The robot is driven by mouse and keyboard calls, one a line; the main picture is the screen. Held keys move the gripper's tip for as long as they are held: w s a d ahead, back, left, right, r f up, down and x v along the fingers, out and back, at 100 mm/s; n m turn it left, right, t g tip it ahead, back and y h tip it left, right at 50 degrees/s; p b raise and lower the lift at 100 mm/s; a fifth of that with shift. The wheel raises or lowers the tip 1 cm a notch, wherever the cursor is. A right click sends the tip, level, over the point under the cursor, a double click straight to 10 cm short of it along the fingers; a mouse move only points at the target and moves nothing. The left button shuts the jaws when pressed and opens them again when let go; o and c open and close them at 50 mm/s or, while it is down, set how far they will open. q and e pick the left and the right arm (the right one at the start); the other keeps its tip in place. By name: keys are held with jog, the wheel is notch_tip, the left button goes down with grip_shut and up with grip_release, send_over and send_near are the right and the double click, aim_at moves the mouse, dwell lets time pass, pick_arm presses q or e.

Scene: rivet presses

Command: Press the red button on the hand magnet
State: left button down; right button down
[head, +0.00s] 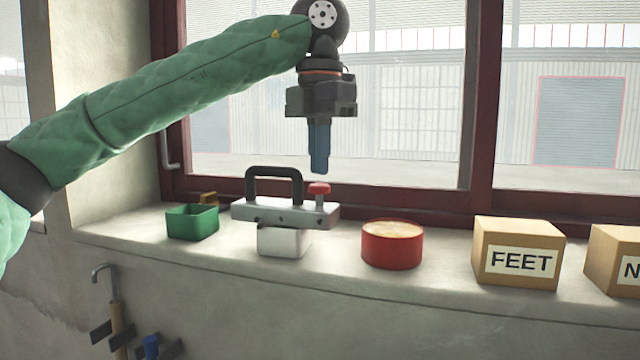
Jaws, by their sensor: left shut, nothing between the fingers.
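The hand magnet (270,213) is a light grey bar with a black arched handle (273,172) on top. It sits across a white block (284,241) on the window sill. Its red button (319,188) stands upright on the bar, to the right of the handle. My left gripper (319,170) points straight down above the red button, with its blue fingers together and empty. A small gap shows between the fingertips and the button top. My right gripper is not in view.
A green open box (192,223) stands left of the magnet. A red round tin (392,246) stands to its right, then a box marked FEET (518,254) and another box (615,262) at the right edge. The window frame (405,200) rises behind. Tools hang below the sill.

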aim_at(319, 184)
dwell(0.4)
pick_arm(q)
jog(key=shift+f, duration=0.2)
jog(key=shift+f+b, duration=1)
jog(key=shift+f, duration=0.1)
jog(key=shift+r, duration=0.1)
dwell(0.4)
jog(key=shift+r+p, duration=0.55)
jog(key=shift+r, duration=0.6)
jog(key=shift+r+p, duration=1.45)
jog(key=shift+r, duration=0.85)
